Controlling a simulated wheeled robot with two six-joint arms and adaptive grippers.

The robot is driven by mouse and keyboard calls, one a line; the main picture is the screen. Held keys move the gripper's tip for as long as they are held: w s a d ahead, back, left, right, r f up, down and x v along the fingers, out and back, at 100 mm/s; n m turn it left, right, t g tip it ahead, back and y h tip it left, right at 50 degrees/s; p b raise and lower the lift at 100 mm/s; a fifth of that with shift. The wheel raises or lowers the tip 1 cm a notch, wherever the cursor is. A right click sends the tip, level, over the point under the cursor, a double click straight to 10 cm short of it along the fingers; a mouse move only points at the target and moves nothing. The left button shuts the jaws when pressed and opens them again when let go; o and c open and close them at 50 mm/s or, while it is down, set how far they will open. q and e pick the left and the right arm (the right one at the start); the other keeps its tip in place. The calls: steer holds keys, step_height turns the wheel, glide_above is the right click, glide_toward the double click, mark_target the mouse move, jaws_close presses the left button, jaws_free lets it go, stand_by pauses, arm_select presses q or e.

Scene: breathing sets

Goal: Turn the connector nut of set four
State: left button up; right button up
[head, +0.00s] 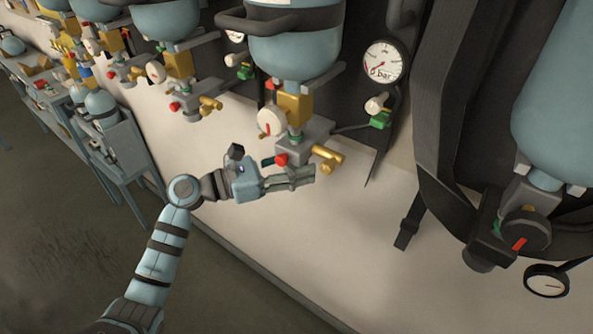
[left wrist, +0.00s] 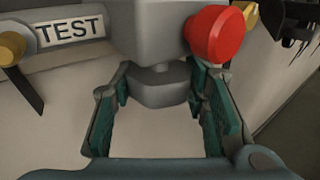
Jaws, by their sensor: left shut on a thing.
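My left gripper (head: 302,172) reaches in from the left to the underside of the grey valve block (head: 300,140) of the hanging set in the middle of the head view. In the left wrist view its green-padded fingers (left wrist: 158,88) stand on either side of a grey connector nut (left wrist: 160,88) under the block, shut on it. The fingers cover the nut in the head view. A red knob (head: 281,160) sits on the block close to the fingers; it also shows large in the left wrist view (left wrist: 215,34). My right gripper is not in view.
A brass fitting (head: 327,158) sticks out right of the block. A white "TEST" label (left wrist: 70,29) is beside the nut. A gauge (head: 384,62) hangs at upper right. A set with a black harness (head: 447,120) stands right. The pale bench (head: 330,245) is clear in front.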

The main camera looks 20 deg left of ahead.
arm_select(q)
steer(key=m+g+h+b, duration=0.1)
steer(key=g, duration=0.1)
steer(key=m+g+h+b, duration=0.1)
steer(key=m+g, duration=0.1)
steer(key=g, duration=0.1)
steer(key=shift+f+m+b, duration=0.15)
steer(key=shift+m+b, duration=0.15)
steer(key=shift+b, duration=0.05)
steer(key=m+g+b, duration=0.2)
steer(key=g+b, duration=0.1)
steer(key=m+g+h+b, duration=0.1)
steer(key=m+g+b, duration=0.1)
steer(key=g+b, duration=0.1)
steer(key=shift+f+g+b, duration=0.15)
steer(key=shift+g+b, duration=0.25)
steer(key=shift+b, duration=0.25)
steer(key=shift+s+m+g+b, duration=0.1)
steer(key=shift+m+g+b, duration=0.65)
steer(key=shift+b, duration=0.4)
steer(key=o, duration=1.2)
steer(key=shift+r, duration=0.2)
steer(key=shift+c, duration=0.2)
